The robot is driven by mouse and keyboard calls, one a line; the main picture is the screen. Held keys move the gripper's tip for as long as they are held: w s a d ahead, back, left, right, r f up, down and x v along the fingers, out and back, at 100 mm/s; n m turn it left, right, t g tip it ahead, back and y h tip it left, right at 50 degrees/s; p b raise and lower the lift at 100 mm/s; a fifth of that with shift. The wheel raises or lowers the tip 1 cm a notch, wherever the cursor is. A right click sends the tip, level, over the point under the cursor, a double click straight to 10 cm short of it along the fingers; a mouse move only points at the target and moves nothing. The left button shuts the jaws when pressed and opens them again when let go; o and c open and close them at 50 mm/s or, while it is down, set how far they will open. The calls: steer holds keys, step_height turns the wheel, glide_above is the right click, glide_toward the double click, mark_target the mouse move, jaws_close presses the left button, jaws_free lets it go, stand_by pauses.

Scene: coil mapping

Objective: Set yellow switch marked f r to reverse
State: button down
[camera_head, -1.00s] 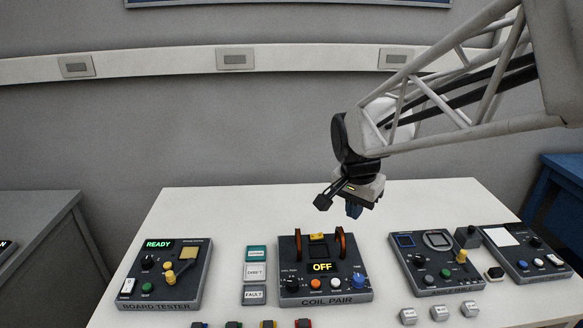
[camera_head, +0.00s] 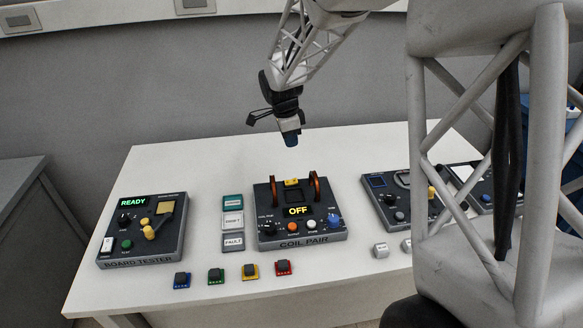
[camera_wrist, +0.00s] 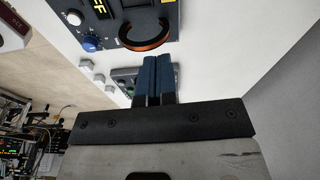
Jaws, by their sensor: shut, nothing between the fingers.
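The COIL PAIR box (camera_head: 322,239) stands in the middle of the table, with its display (camera_head: 298,211) reading OFF. A small yellow switch (camera_head: 291,183) sits at its back edge between two upright copper-coloured coils. Its marking and setting are too small to read. My gripper (camera_head: 291,140) hangs above and behind the box, apart from it, with its blue fingers together and empty. In the wrist view the shut fingers (camera_wrist: 154,75) point toward the box, where one coil (camera_wrist: 146,35) and a blue knob (camera_wrist: 91,45) show.
The BOARD TESTER (camera_head: 140,262) with a yellow lever (camera_head: 152,228) stands at left. Labelled tiles (camera_head: 233,220) lie between the boxes. Several coloured buttons (camera_head: 216,275) line the front. Another box (camera_head: 378,205) stands at right, partly behind my arm. The table behind the boxes is clear.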

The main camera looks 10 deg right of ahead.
mark_target(296, 180)
steer(key=shift+w+a+f+m, duration=0.25)
steer(key=shift+w+f+m, duration=0.15)
steer(key=shift+w+f, duration=0.4)
steer(key=shift+d+f, duration=0.35)
steer(key=shift+f, duration=1.95)
steer(key=shift+d+f, duration=0.4)
steer(key=shift+f, duration=1.85)
steer(key=shift+d+f, duration=0.35)
steer(key=shift+f, duration=1.95)
